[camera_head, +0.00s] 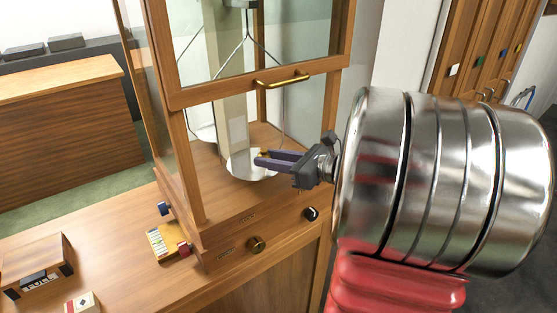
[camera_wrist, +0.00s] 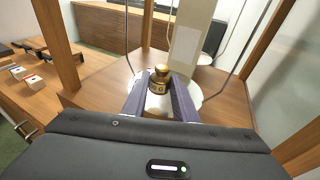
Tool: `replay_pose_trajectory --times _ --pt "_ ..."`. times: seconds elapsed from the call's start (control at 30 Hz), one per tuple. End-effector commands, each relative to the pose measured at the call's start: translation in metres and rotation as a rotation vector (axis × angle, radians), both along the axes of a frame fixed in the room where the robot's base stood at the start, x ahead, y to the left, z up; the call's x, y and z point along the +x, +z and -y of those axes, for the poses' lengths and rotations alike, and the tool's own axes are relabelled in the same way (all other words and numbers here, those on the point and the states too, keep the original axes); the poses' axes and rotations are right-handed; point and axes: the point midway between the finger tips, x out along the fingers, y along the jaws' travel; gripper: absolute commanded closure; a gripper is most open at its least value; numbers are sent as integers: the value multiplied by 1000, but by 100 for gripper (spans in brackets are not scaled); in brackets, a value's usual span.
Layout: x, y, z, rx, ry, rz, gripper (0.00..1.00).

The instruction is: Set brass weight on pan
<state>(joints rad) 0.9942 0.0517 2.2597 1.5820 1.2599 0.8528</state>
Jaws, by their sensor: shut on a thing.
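The brass weight (camera_wrist: 159,84) is a small knobbed cylinder, upright between my gripper's fingers in the wrist view. In the head view only a bit of the weight (camera_head: 264,152) shows at the fingertips. My gripper (camera_head: 262,159) is shut on it, reaching through the open front of the glass case. The near pan (camera_head: 240,170) is a pale round dish hung on thin wires. The pan (camera_wrist: 196,96) lies under the weight and fingers in the wrist view. I cannot tell whether the weight touches it.
The case's front sash with its brass handle (camera_head: 281,80) is raised above my gripper. A wooden post (camera_head: 176,110) and the hanger wires stand close by. A second pan (camera_head: 206,132) is farther back.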

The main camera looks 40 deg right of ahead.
Motion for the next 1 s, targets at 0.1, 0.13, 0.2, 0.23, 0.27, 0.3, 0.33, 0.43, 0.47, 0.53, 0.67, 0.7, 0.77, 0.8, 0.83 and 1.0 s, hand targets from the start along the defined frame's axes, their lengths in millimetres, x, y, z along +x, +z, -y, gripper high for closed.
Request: replay_pose_trajectory --times 0.1,0.13,0.2,0.23,0.27,0.3,0.33,0.43,0.47,0.53,0.67,0.7,0.77,0.8,0.83,1.0 --pt "8 -2 0 1 1 -1 98" --pt "10 -2 0 1 1 0 98" --pt "14 -3 1 0 2 0 98" --pt "16 -3 1 -1 2 0 98" --pt "18 -3 1 -1 2 0 98" --pt "20 -4 1 0 1 0 98" --pt "22 -4 1 0 1 0 98" --pt "28 -5 2 1 0 0 98" --pt "30 -6 2 0 1 0 98" --pt "34 -6 2 -1 1 0 98" --pt "34 -16 2 2 -1 -2 98" --pt "34 -18 2 2 -1 -2 98" --pt "34 -21 2 2 -1 -1 98" --pt "34 -22 2 2 -1 -1 98" --pt "34 -23 2 2 -1 -1 98" --pt "33 -27 2 1 -2 0 98"
